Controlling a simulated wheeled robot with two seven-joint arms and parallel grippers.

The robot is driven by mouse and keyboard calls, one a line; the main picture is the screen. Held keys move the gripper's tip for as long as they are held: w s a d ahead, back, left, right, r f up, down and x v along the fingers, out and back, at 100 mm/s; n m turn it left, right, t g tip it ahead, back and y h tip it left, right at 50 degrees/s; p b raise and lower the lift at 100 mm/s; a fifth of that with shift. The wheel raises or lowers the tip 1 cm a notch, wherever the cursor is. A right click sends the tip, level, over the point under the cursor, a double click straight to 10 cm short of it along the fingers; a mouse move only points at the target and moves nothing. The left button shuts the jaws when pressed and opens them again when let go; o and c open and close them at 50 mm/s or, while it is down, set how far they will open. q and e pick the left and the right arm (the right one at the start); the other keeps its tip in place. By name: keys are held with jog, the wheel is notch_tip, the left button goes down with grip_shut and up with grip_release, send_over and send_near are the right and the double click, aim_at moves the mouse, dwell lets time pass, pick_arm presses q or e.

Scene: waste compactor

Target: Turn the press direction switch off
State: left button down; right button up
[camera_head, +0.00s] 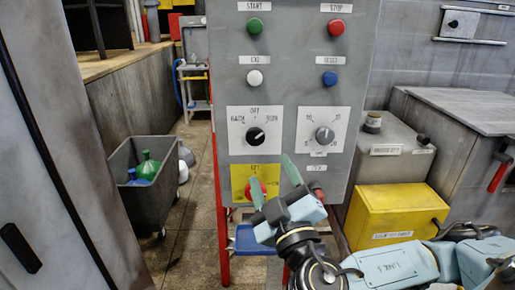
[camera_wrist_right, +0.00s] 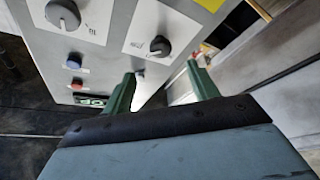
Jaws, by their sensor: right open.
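The press direction switch looks to be the black rotary knob (camera_head: 255,135) on a white plate marked OFF at the top, with a word to each side. Its light mark seems to point right, away from OFF. My right gripper (camera_head: 272,172) is open, its green fingers below the knob, in front of the panel's lower part. In the right wrist view the knob (camera_wrist_right: 160,46) lies beyond the gap between the fingertips (camera_wrist_right: 161,70); nothing is between them. My left gripper is not in view.
The grey panel (camera_head: 295,85) also bears a grey knob (camera_head: 324,136), several push buttons, and a red switch (camera_head: 257,187) on a yellow plate, partly behind one finger. A yellow box (camera_head: 394,213) stands at right; a grey bin with bottles (camera_head: 150,190) is at left.

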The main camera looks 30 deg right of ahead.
aim_at(257, 140)
jog(key=p+x, duration=0.1)
jog(key=x, duration=0.7)
jog(key=shift+w+d+r, duration=0.1)
jog(key=shift+w+r, duration=0.1)
jog(key=shift+w, duration=0.15)
jog(key=shift+w+d+r+p, duration=0.1)
jog(key=shift+w+p, duration=0.2)
jog(key=shift+w, duration=0.2)
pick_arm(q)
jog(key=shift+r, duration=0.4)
pick_arm(e)
jog(key=c, duration=1)
